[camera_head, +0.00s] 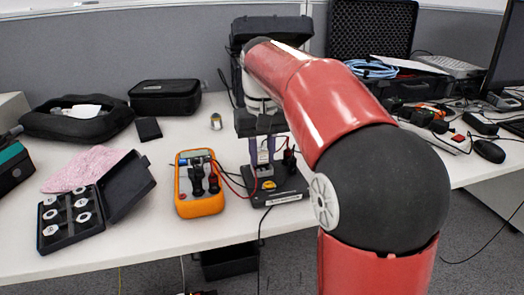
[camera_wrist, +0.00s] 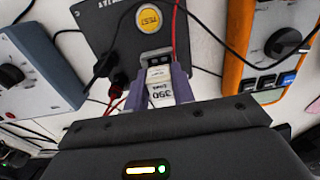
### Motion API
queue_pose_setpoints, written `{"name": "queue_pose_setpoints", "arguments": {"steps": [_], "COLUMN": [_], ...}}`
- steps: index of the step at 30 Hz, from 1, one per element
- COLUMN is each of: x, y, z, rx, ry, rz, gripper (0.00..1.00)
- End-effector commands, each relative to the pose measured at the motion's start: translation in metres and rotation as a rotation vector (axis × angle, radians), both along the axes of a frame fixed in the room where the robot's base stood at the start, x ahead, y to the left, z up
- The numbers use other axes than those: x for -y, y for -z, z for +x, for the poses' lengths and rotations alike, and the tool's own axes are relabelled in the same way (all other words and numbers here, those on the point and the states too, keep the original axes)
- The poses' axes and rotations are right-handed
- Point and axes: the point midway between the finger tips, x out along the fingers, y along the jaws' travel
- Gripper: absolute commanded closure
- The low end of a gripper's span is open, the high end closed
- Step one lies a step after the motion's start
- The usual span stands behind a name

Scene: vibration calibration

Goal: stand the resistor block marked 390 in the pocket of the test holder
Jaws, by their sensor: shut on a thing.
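The resistor block marked 390 (camera_wrist: 160,91) is pale with dark print and sits between the purple fingers of my gripper (camera_wrist: 161,82). My gripper, also in the head view (camera_head: 263,152), points down and is shut on the block. The test holder (camera_head: 289,196) is a dark box under my gripper; in the wrist view the holder (camera_wrist: 119,32) shows a yellow TEST button. The block's far end is right at the holder's pocket (camera_wrist: 155,54). I cannot tell whether it is in the pocket or just above it.
An orange multimeter (camera_head: 200,204) stands left of the holder, with red and black leads between. A blue-grey meter (camera_wrist: 40,62) shows in the wrist view. Clear table lies in front of the holder.

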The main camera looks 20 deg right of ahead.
Motion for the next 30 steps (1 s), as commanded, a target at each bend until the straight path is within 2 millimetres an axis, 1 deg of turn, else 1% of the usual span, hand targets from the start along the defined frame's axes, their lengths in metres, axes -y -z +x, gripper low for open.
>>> {"name": "queue_pose_setpoints", "arguments": {"steps": [11,23,24,27,30], "x": [0.0000,0.0000,0.0000,0.0000,0.0000], "y": [0.0007,0.0087,0.0088,0.0083,0.0083], "z": [-0.0001,-0.0003,-0.0002,-0.0002,-0.0001], "rx": [0.000,-0.001,-0.001,-0.001,-0.001], "ry": [0.000,0.000,0.000,0.000,0.000], "rz": [0.000,0.000,0.000,0.000,0.000], "gripper": [0.98,0.98,0.74,0.61,0.50]}}
